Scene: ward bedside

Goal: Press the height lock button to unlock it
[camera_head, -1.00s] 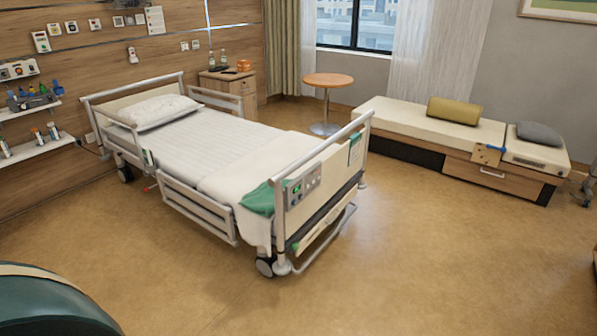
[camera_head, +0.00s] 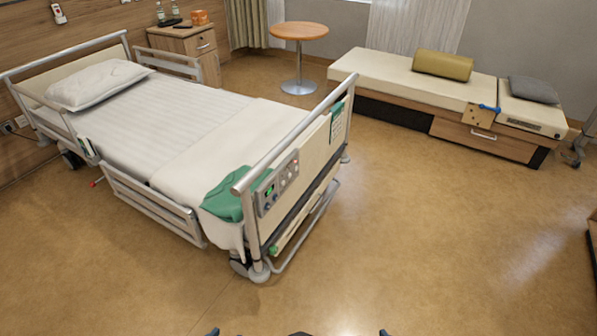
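The hospital bed (camera_head: 160,125) stands at the left, its foot end turned towards me. A grey control panel (camera_head: 278,184) sits on the outer face of the footboard (camera_head: 310,150), near its left end. The panel has a small green-lit display and several small buttons or knobs, one of them reddish. Which one is the height lock button is too small to tell. A green cloth (camera_head: 224,199) hangs over the bed's corner just left of the panel, leaving the panel uncovered. Small dark parts of mine show at the bottom edge. I make out neither gripper.
Open floor (camera_head: 400,240) lies in front and to the right of the bed. A bench (camera_head: 400,75) with an olive bolster (camera_head: 443,65) stands at the back right. A round table (camera_head: 299,32) and a bedside cabinet (camera_head: 190,50) stand behind the bed.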

